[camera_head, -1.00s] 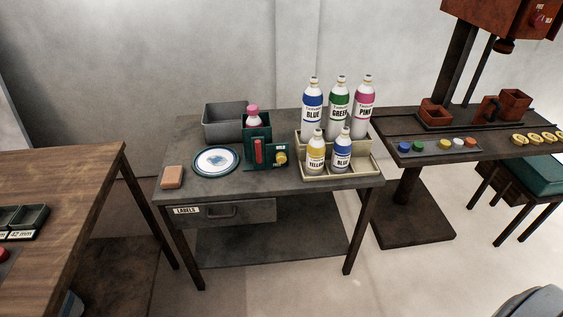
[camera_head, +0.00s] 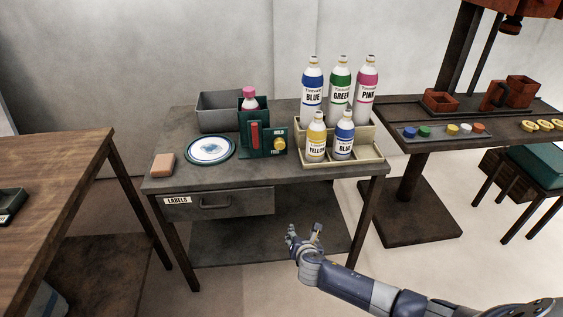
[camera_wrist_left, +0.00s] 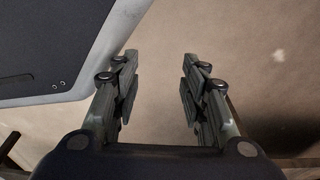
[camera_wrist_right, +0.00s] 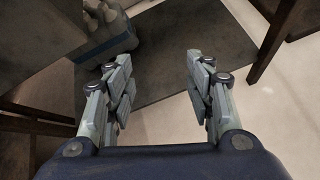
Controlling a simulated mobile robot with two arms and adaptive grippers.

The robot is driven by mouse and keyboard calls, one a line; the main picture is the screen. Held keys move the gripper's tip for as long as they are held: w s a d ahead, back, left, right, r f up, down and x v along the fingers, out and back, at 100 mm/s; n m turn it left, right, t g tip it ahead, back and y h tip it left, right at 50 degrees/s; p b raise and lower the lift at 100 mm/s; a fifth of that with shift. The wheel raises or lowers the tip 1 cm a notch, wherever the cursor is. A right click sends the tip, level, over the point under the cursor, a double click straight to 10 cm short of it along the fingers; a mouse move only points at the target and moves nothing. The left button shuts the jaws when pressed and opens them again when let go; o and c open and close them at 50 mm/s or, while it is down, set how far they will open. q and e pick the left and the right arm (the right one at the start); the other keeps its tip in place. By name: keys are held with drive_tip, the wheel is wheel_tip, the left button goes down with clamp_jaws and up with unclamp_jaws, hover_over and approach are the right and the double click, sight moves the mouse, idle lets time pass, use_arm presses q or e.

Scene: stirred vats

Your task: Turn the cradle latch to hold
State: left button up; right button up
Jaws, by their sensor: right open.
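The dark green cradle (camera_head: 268,153) stands on the middle grey table. Its latch is a yellow knob (camera_head: 279,144) on the front panel, between a HOLD label above and a lower label; which way it points is too small to tell. A pink-capped bottle (camera_head: 249,100) stands in the cradle, behind a red upright part (camera_head: 254,134). My right gripper (camera_head: 304,232) is open and empty, low in front of the table and below the knob; its parted fingers show in the right wrist view (camera_wrist_right: 158,70). My left gripper (camera_wrist_left: 157,70) is open and empty, seen only in its wrist view.
Right of the cradle, a cream rack (camera_head: 333,160) holds several labelled bottles. Left are a blue-and-white plate (camera_head: 209,149) and a pinkish block (camera_head: 162,164); a grey bin (camera_head: 217,113) stands behind. A drawer (camera_head: 235,203) marked LABELS is below. Space before the cradle looks clear.

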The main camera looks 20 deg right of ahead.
drive_tip(key=w+a+r+n+t+b, duration=0.1)
drive_tip(key=w+r+n+t, duration=0.15)
drive_tip(key=r, duration=0.35)
drive_tip(key=w+r+n+t+b, duration=0.1)
drive_tip(key=w+r+n, duration=0.2)
drive_tip(key=r+n, duration=0.15)
drive_tip(key=n+t+h+b, duration=0.1)
drive_tip(key=n+t+b, duration=0.25)
drive_tip(key=n, duration=0.25)
approach(281, 147)
drive_tip(key=b+x, duration=0.1)
drive_tip(key=x, duration=0.5)
drive_tip(key=shift+w, duration=0.45)
use_arm(q)
drive_tip(key=w+d+r, duration=0.1)
drive_tip(key=w+r, duration=0.5)
drive_tip(key=w, duration=0.2)
drive_tip(key=shift+w+d+r+t, duration=0.15)
drive_tip(key=shift+w+r+t, duration=0.1)
drive_tip(key=shift+r+t, duration=0.15)
use_arm(e)
drive_tip(key=shift+w+d, duration=0.2)
drive_tip(key=shift+w, duration=0.45)
drive_tip(key=shift+c, duration=0.3)
drive_tip(key=c, duration=1)
